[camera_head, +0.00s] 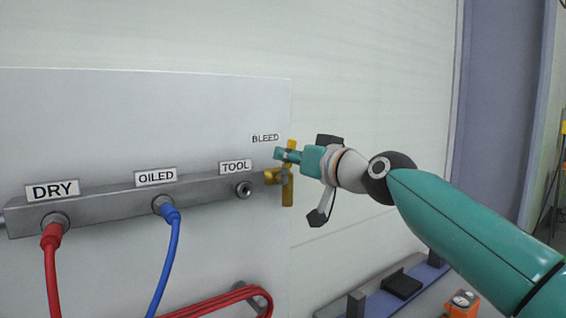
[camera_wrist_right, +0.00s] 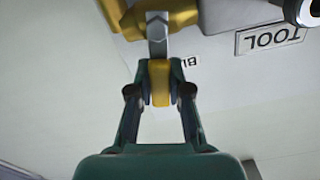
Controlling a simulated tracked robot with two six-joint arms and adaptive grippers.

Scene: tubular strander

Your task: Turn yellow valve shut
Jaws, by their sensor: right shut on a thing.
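The yellow valve (camera_head: 288,190) sits at the right end of the grey manifold bar, below the BLEED label (camera_head: 265,138). Its yellow handle stands about upright in the head view. My right gripper (camera_head: 283,155) reaches in from the right and is shut on the upper part of the handle. In the right wrist view, the fingers (camera_wrist_right: 160,92) close on both sides of the yellow handle (camera_wrist_right: 160,78). A grey metal piece (camera_wrist_right: 157,30) lies between the handle and the yellow valve body (camera_wrist_right: 180,12). My left gripper is not in view.
The manifold bar (camera_head: 110,201) carries DRY, OILED and TOOL labels. A red hose (camera_head: 53,265) and a blue hose (camera_head: 170,255) hang from it; the TOOL port (camera_head: 244,189) is bare. A coiled red hose (camera_head: 225,301) hangs below. A blue-grey shelf (camera_head: 385,292) is at lower right.

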